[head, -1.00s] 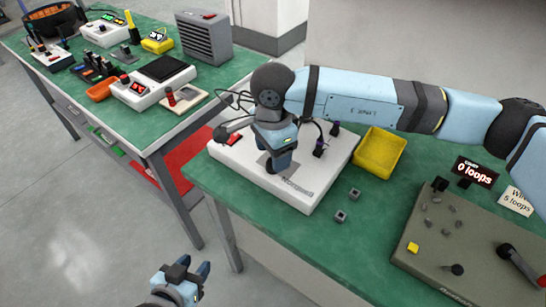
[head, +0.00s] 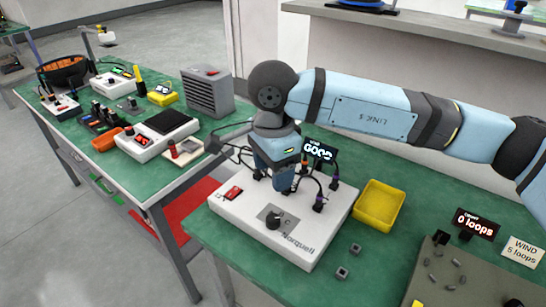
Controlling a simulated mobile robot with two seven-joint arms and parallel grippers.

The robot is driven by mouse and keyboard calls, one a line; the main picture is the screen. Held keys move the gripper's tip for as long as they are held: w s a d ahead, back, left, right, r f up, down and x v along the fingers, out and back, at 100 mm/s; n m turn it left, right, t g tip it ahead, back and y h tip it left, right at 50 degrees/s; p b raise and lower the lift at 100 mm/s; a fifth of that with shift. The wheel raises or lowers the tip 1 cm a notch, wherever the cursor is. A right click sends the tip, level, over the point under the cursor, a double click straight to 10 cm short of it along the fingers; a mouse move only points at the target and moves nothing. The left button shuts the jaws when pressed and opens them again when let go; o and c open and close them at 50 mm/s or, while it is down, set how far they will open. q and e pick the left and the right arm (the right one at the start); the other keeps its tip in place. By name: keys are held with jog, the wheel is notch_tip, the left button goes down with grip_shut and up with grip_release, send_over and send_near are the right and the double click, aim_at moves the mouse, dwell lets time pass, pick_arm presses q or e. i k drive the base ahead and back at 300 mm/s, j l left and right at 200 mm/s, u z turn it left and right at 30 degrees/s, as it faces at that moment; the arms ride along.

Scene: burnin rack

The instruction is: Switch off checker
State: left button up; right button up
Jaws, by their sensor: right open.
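The checker (head: 300,252) is a white box marked "Norquell" on the green bench. It has a red switch (head: 233,193) at its left rear and a black knob (head: 273,221) on a grey plate near the front. Its small black display (head: 319,151) reads "GOOD". Dark plugs with wires (head: 319,203) stand along its right rear. My right gripper (head: 284,188) points down over the checker, behind the knob and right of the red switch. It is open, with nothing seen in it, and hides part of the box's rear. My left gripper is out of view.
A yellow tray (head: 379,206) stands right of the checker, with small grey blocks (head: 349,260) in front. A "0 loops" display (head: 475,223) and a grey-green fixture (head: 450,275) are at right. Another bench (head: 150,174) with instruments stands at left, across a gap.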

aim_at(235, 190)
jog(key=k, duration=1)
